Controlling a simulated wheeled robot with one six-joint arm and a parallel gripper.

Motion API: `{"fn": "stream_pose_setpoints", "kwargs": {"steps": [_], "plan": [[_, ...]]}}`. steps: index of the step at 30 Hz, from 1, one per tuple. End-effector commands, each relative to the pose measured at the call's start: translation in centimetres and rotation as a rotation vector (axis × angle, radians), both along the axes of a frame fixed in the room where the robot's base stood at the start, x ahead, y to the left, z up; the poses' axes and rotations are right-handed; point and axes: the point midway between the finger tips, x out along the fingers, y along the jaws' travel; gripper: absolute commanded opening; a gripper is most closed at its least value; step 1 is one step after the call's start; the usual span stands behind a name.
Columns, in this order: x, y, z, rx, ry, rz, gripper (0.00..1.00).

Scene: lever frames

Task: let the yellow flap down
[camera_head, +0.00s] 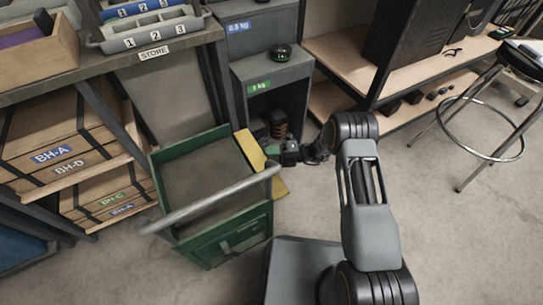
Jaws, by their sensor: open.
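The yellow flap (249,148) is at the right side of the green cart (193,247). Its upper part stands along the cart's right edge. More yellow (280,187) shows lower down, to the right of the cart's handle end. The flap's exact tilt is hard to tell. My gripper (272,151) reaches in from the right, close beside the flap. It is open and small in view. I cannot tell whether it touches the flap. The cart's grey bar handle (205,205) crosses in front of its tray and hides part of the yellow.
A grey block stand (270,75) with a dark round object (281,52) on top is behind the flap. A shelf with BH boxes (60,155) is left. A stool (480,130) stands right. Floor (450,220) is clear at right.

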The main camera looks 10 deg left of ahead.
Motion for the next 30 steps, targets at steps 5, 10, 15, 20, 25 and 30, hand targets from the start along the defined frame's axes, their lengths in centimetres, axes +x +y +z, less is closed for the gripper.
{"fn": "stream_pose_setpoints", "kwargs": {"steps": [5,10,15,20,25,30], "plan": [[-0.01,0.03,0.02,0.000,0.000,0.000,0.45],[-0.01,0.01,0.01,0.000,0.000,0.000,0.33],[-0.01,0.01,0.01,0.000,0.000,0.000,0.17],[-0.01,0.00,0.01,0.000,0.000,0.000,0.02],[-0.01,0.00,0.00,0.000,0.000,0.001,0.00],[0.02,-0.06,0.05,-0.001,-0.001,-0.001,0.00]]}}
